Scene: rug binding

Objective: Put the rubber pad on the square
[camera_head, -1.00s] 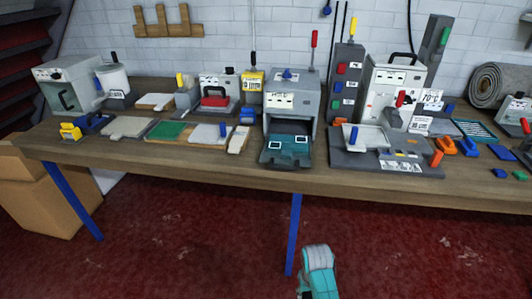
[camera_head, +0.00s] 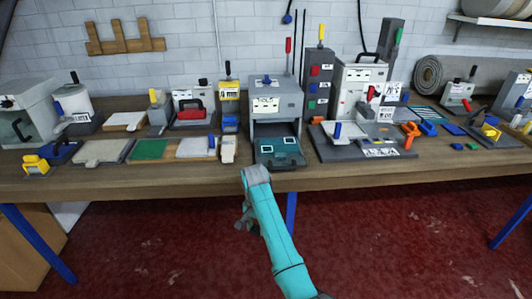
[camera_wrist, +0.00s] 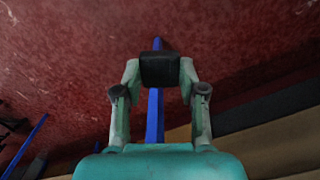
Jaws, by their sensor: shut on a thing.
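My gripper (camera_wrist: 160,85) is shut on a black block-like pad, the rubber pad (camera_wrist: 161,69), held between its two fingertips in the wrist view. In the head view my gripper (camera_head: 243,222) hangs in front of the table's front edge, apart from the table; the pad cannot be made out there. Two small white-outlined squares, a left square (camera_head: 266,149) and a right square (camera_head: 290,140), show on the dark teal plate (camera_head: 278,159) of the grey press (camera_head: 276,104). I see nothing lying on either square. I cannot tell which one the task names.
The wooden table (camera_head: 190,181) is crowded along its length. A narrow front strip of table is clear.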

